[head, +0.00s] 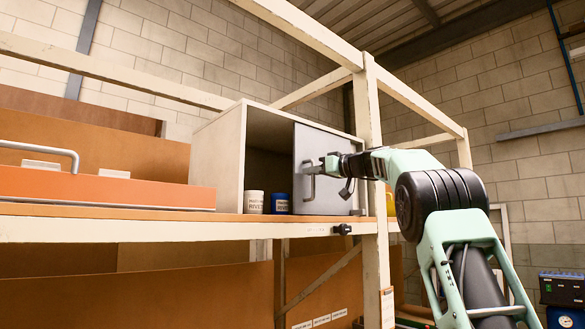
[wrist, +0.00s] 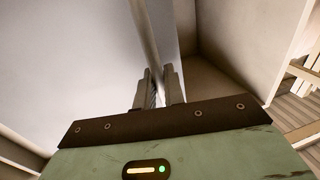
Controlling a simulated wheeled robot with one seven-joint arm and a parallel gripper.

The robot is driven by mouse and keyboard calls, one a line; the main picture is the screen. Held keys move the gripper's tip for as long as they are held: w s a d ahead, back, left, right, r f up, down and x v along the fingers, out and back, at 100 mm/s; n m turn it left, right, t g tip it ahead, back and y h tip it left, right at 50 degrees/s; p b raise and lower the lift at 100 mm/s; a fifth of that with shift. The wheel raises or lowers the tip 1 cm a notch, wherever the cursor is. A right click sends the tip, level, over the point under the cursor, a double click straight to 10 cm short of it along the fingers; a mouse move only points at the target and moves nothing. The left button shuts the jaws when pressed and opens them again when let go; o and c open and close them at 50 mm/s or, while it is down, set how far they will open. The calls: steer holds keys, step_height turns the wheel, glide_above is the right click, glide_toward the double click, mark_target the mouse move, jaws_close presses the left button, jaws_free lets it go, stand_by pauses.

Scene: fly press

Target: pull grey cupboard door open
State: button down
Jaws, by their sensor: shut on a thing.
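The grey cupboard door (head: 335,190) stands partly open on the right side of a pale open-fronted cupboard (head: 218,160). The dark interior shows to the left of the door. A metal bar handle (head: 308,184) is near the door's left edge. My gripper (head: 318,167) reaches in from the right and is shut on this handle. In the wrist view, the handle (wrist: 147,35) runs up from between the fingers (wrist: 160,88). The door face (wrist: 80,60) fills the left there, and the cupboard inside shows at right. The fingers partly hide the handle's grip point.
A white tin (head: 254,203) and a blue tin (head: 281,204) stand inside at the cupboard's front. An orange drawer or box (head: 110,188) with a bar handle lies left on the shelf. A cream frame post (head: 368,110) rises close to the door and my arm.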

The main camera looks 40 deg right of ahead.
steer(key=d+p, duration=0.1)
steer(key=d, duration=0.5)
steer(key=shift+r+p, duration=0.1)
steer(key=shift+p, duration=0.25)
steer(key=c, duration=1.6)
jaws_free()
steer(key=shift+c, duration=0.2)
steer(key=b+v, duration=0.7)
steer(key=v, duration=1)
